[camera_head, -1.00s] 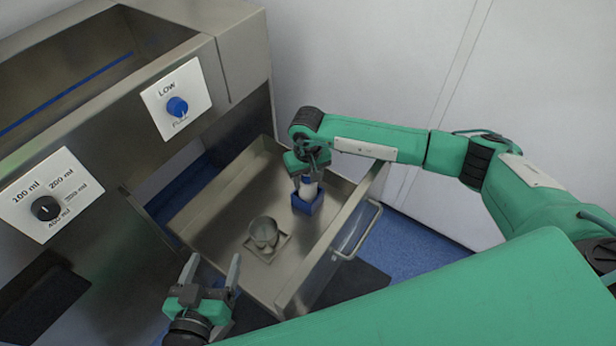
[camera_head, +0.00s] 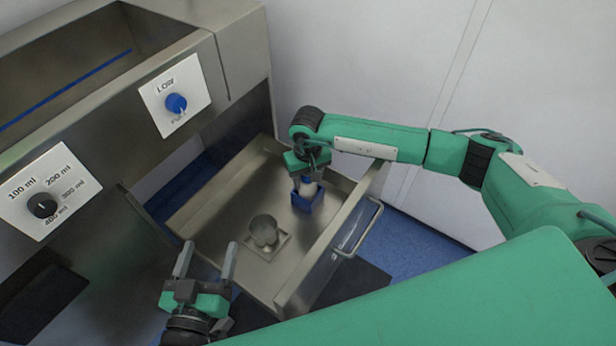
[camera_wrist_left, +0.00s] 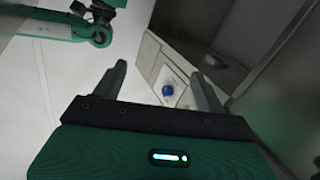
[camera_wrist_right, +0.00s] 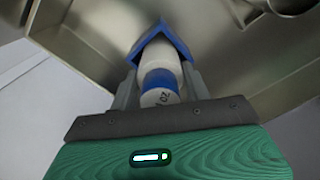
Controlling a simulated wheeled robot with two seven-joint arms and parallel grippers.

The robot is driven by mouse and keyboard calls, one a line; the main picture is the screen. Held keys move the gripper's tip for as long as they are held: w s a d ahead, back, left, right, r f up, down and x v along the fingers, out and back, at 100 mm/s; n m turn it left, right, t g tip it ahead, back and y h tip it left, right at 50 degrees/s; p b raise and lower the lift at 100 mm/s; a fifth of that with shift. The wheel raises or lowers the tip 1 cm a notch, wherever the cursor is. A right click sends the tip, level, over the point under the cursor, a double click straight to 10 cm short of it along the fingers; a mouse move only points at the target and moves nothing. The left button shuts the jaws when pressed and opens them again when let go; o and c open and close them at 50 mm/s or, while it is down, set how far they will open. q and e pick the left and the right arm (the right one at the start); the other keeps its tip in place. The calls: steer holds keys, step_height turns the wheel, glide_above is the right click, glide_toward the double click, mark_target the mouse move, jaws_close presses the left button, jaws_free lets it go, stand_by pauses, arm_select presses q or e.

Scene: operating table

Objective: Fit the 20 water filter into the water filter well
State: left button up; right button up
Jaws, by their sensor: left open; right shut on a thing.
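The 20 water filter (camera_wrist_right: 160,88) is white with a blue band and shows "20" on its near end in the right wrist view. My right gripper (camera_head: 308,182) is shut on it, with one finger on each side. The filter's far end is at a blue square holder (camera_head: 306,201) in the open drawer; how deep it sits there I cannot tell. A round metal well on a square plate (camera_head: 264,232) lies in the drawer, left of and nearer than the blue holder. My left gripper (camera_head: 206,262) is open and empty, in front of the drawer.
The open steel drawer (camera_head: 200,212) has raised walls and a handle (camera_head: 362,228) on its right side. The steel cabinet carries a blue knob (camera_head: 176,103) and a black knob (camera_head: 43,205). A white wall stands behind my right arm.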

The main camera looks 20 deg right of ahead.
arm_select(q)
steer(key=shift+r, duration=0.25)
arm_select(e)
steer(key=shift+s+f, duration=0.15)
steer(key=shift+f, duration=0.1)
